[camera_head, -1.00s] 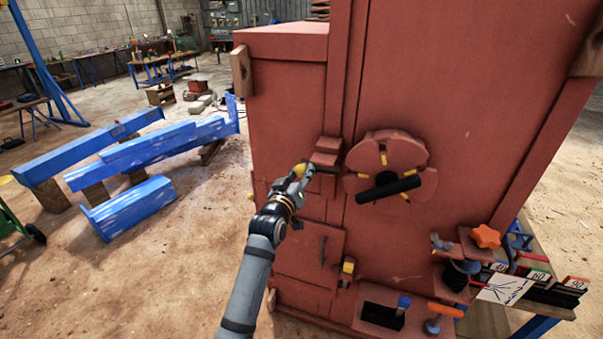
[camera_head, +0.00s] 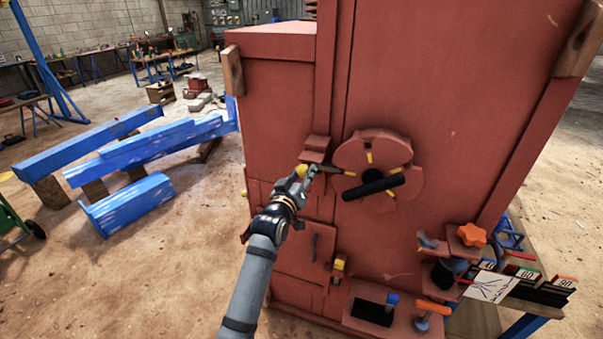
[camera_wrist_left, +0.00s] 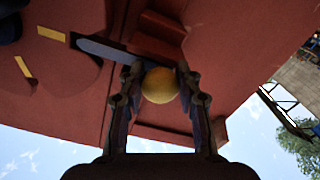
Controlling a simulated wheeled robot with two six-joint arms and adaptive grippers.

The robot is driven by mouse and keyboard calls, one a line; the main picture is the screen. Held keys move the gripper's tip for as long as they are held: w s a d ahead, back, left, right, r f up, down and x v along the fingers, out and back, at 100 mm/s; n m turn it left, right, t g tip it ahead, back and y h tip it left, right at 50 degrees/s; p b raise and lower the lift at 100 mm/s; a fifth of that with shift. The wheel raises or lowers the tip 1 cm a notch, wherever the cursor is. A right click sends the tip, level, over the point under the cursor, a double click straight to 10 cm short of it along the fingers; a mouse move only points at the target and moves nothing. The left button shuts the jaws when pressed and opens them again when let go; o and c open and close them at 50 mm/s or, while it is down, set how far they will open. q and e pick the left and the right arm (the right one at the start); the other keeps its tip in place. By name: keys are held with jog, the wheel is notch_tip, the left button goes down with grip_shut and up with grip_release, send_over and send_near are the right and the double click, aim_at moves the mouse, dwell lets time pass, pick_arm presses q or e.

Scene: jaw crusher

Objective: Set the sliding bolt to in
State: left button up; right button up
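The sliding bolt is a dark flat bar (camera_head: 328,169) on the red crusher body, beside a red stepped block (camera_head: 316,149). Its yellow ball knob (camera_head: 301,171) is at my left gripper (camera_head: 304,177). In the left wrist view the knob (camera_wrist_left: 160,85) sits between both fingers of my left gripper (camera_wrist_left: 158,88), which appear shut on it. The bolt bar (camera_wrist_left: 100,50) runs from there toward the round red disc (camera_head: 405,160), and its tip overlaps the disc's left rim. How deep the tip sits is hard to tell. My right gripper is not in view.
The disc carries a thick black handle (camera_head: 373,187) and yellow marks. Below are a small hatch (camera_head: 303,248), a yellow-topped fitting (camera_head: 339,265) and a ledge with an orange-handled tool (camera_head: 433,307). An orange star knob (camera_head: 472,235) is at the right. Blue beams (camera_head: 130,205) lie left.

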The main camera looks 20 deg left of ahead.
pick_arm(q)
jog(key=shift+o, duration=1.2)
jog(key=shift+d, duration=0.15)
jog(key=shift+o, duration=1.2)
jog(key=shift+d, duration=0.25)
jog(key=shift+s+a, duration=0.1)
jog(key=shift+a, duration=0.15)
jog(key=s, duration=1.1)
jog(key=shift+s, duration=0.4)
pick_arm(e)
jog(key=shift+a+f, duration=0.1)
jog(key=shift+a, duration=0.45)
pick_arm(q)
jog(key=shift+a, duration=0.1)
